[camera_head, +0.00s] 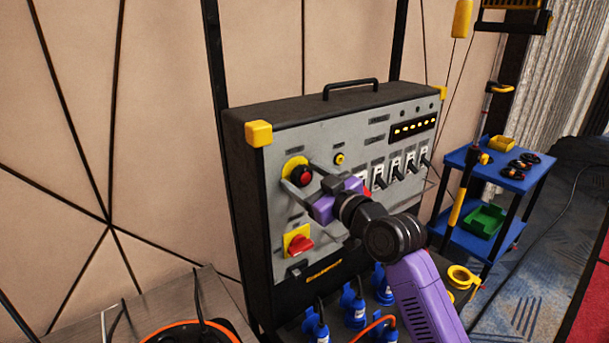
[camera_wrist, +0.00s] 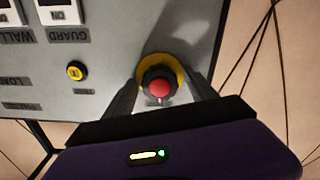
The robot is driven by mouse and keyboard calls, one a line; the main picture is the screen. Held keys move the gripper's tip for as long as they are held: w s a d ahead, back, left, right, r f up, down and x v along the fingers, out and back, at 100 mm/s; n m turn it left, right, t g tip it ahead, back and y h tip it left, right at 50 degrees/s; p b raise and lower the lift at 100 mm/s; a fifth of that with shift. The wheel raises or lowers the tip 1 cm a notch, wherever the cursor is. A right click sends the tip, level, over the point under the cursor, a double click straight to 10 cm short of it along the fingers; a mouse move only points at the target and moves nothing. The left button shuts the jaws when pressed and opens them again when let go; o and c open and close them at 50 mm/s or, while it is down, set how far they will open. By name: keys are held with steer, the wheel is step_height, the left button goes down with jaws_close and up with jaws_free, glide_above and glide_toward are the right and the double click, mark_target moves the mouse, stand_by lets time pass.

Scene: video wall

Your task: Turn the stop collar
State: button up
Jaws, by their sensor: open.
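The stop button has a red centre (camera_head: 303,176) inside a dark stop collar (camera_head: 294,172) on a round yellow plate (camera_head: 289,164), at the upper left of the grey panel. In the wrist view the dark collar (camera_wrist: 149,77) surrounds the red centre (camera_wrist: 160,89), with the yellow plate (camera_wrist: 177,66) behind. My gripper (camera_head: 303,181) is open at the button. In the wrist view its two fingers (camera_wrist: 163,84) stand on either side of the collar. I cannot tell whether they touch it.
Below the button is a red rotary switch (camera_head: 300,244) on a yellow plate. A small yellow button (camera_head: 339,159) and a row of levers (camera_head: 396,168) lie to the right. Blue plugs (camera_head: 355,311) stick out below the cabinet. A blue cart (camera_head: 520,179) stands at right.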

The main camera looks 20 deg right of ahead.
steer(key=shift+c, duration=0.5)
steer(key=c, duration=1.3)
steer(key=shift+m, duration=0.4)
steer(key=m, duration=0.3)
steer(key=shift+m, duration=0.3)
steer(key=shift+m+p, duration=0.8)
steer(key=shift+m, duration=1)
